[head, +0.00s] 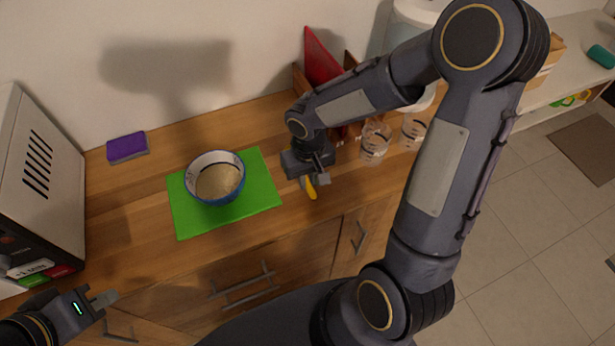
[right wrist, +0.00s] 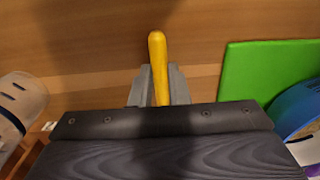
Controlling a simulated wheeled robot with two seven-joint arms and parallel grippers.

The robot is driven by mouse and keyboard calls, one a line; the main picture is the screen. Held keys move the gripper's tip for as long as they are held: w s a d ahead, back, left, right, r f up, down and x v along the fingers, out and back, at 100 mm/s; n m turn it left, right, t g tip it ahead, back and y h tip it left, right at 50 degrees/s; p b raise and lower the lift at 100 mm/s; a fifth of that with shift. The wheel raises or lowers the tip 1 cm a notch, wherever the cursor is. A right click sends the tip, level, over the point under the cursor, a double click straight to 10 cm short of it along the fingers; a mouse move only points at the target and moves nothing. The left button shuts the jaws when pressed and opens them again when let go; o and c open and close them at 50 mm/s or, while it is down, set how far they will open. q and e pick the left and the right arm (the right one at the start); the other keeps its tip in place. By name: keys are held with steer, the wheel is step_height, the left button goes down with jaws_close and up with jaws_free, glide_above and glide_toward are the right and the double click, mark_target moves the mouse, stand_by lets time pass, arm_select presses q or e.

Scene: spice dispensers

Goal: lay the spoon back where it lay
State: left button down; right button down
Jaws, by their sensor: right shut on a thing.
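The spoon shows as a yellow handle (head: 311,188) below my right gripper (head: 316,178), just right of the green mat in the head view. In the right wrist view the yellow handle (right wrist: 157,55) sticks out between the two fingers of my right gripper (right wrist: 158,86), which is shut on it. The rest of the spoon is hidden by the gripper. I cannot tell whether the spoon touches the counter. My left gripper (head: 103,299) is at the lower left, in front of the counter and away from the spoon; its jaw gap is not clear.
A blue-rimmed bowl (head: 216,190) with pale contents stands on the green mat (head: 188,222). Clear measuring cups (head: 375,145) stand right of the right gripper, before a rack with a red board (head: 319,58). A purple sponge (head: 127,147) lies at the back left. The counter front is clear.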

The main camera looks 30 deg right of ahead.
steer(key=shift+f, duration=0.2)
steer(key=c, duration=1.4)
jaws_free()
steer(key=shift+r, duration=0.1)
step_height(320, 180, up, 12)
steer(key=p, duration=0.1)
steer(key=shift+s+r+m+t+y, duration=0.2)
steer(key=shift+s+r+t+y, duration=0.6)
steer(key=shift+s, duration=1.7)
steer(key=shift+s+r+m+t+y, duration=0.2)
steer(key=shift+s+r+t+y, duration=0.55)
steer(key=shift+s, duration=1.75)
steer(key=shift+s+r+m+t+y, duration=0.25)
steer(key=shift+s+r+t, duration=0.6)
steer(key=shift+s, duration=1.65)
